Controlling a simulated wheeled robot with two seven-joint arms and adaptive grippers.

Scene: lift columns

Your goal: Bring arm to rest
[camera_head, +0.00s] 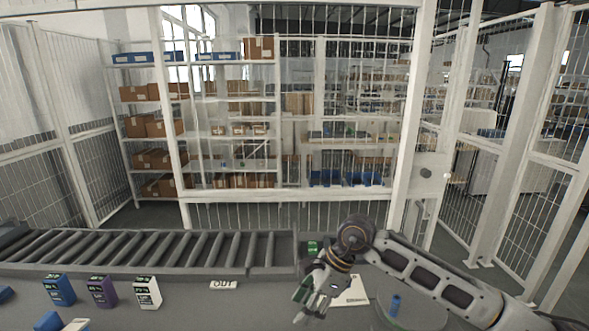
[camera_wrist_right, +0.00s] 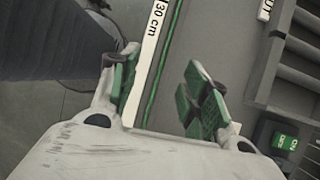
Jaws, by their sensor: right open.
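My right arm comes in from the right in the head view, and its right gripper (camera_head: 312,300) hangs over the grey worktop (camera_head: 230,305), right of the OUT label (camera_head: 223,285). In the right wrist view the two green-padded fingers of the right gripper (camera_wrist_right: 163,95) stand apart with nothing between them but the surface beyond. The gripper is open and empty. My left arm and left gripper do not show in the head view.
A roller conveyor (camera_head: 150,250) runs behind the worktop. A blue box (camera_head: 59,290), a purple box (camera_head: 102,291) and a white box (camera_head: 147,292) stand at left. A small green box (camera_head: 312,247) stands behind the gripper. A mesh fence (camera_head: 300,215) closes the back.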

